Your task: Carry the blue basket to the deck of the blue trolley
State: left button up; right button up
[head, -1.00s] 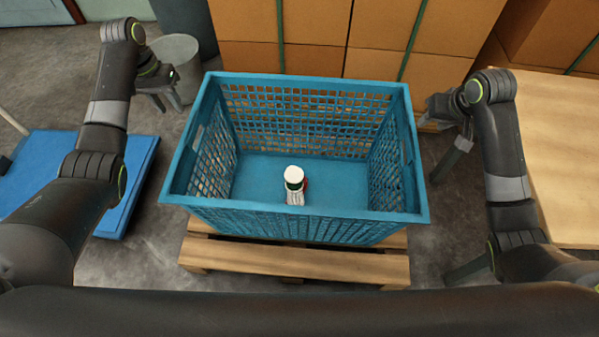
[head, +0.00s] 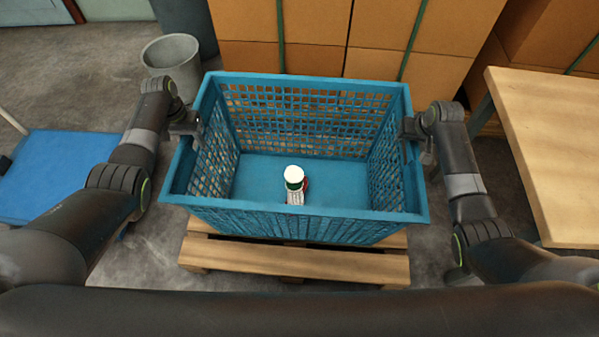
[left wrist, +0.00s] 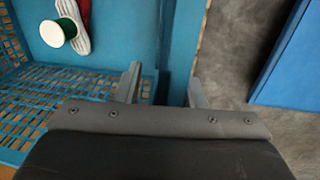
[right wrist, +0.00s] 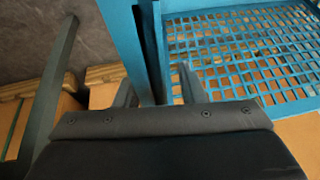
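The blue basket (head: 300,215) is an open crate with lattice walls, standing level on a wooden pallet (head: 290,262). My left gripper (head: 188,128) is at its left wall; in the left wrist view the fingers (left wrist: 163,88) are spread, one on each side of the rim. My right gripper (head: 412,130) is at the right wall; in the right wrist view its fingers (right wrist: 157,88) stand apart with the wall between them. I see no firm contact on either side. The blue trolley's deck (head: 55,170) lies low at the left, partly hidden by my left arm; it also shows in the left wrist view (left wrist: 295,60).
Stacked cardboard boxes (head: 310,30) stand close behind. A wooden table (head: 550,150) is at the right. A grey bin (head: 172,62) stands behind left. Bare floor separates basket and trolley.

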pick_arm(q)
jog(key=shift+f, duration=0.25)
pick_arm(e)
jog(key=shift+w+f, duration=0.1)
jog(key=shift+f, duration=0.1)
pick_arm(q)
grip_shut()
pick_arm(e)
grip_shut()
dwell(0.9)
pick_arm(q)
jog(key=shift+w+r, duration=0.1)
jog(key=shift+r, duration=0.1)
pick_arm(e)
jog(key=shift+w+r, duration=0.1)
jog(key=shift+r, duration=0.1)
